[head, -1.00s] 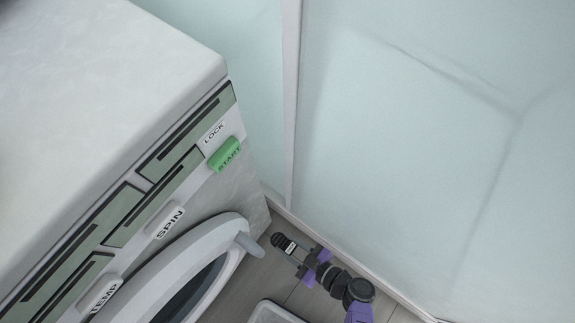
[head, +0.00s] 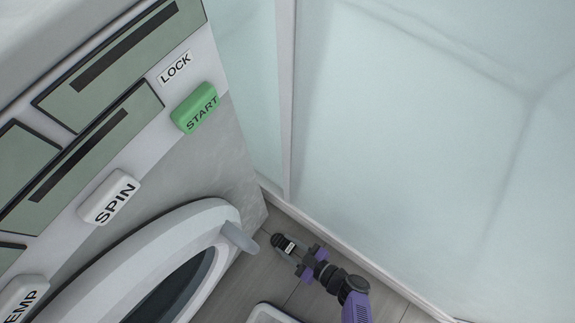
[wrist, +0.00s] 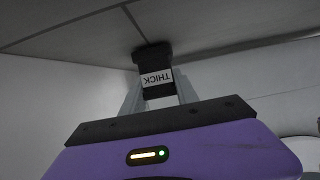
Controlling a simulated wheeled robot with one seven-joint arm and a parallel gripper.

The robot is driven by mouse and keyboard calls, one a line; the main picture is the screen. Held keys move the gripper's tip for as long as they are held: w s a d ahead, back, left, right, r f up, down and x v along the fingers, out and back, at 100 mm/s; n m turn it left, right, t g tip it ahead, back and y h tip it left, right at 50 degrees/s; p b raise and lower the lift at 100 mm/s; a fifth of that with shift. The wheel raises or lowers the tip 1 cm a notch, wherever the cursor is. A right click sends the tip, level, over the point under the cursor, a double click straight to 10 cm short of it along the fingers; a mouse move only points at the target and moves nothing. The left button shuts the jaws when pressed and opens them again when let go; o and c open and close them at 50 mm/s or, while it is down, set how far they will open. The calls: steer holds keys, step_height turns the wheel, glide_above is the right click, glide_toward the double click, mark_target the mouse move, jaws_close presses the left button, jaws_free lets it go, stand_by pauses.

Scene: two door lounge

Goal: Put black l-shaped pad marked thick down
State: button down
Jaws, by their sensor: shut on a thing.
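The black pad (head: 280,241) with a white label is at the tip of my gripper (head: 296,254) in the head view, low in the corner between the washing machine and the pale panel wall. In the wrist view the pad (wrist: 152,60) stands between the two grey fingers of my gripper (wrist: 160,96). Its label reads THICK, upside down. The gripper is shut on the pad. The pad's far end shows against the grey tiles; I cannot tell whether it touches them. Its L shape is not clear from these angles.
The washing machine fills the left, with a green START button (head: 195,107), a SPIN button (head: 109,197) and a round door (head: 215,222) whose grey handle (head: 240,238) is near the pad. The panel wall (head: 400,150) is on the right. A white rim (head: 268,314) shows at the bottom.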

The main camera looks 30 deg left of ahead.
steer(key=shift+f, duration=0.1)
steer(key=c, duration=0.9)
jaws_free()
steer(key=p+v, duration=0.3)
steer(key=v, duration=0.9)
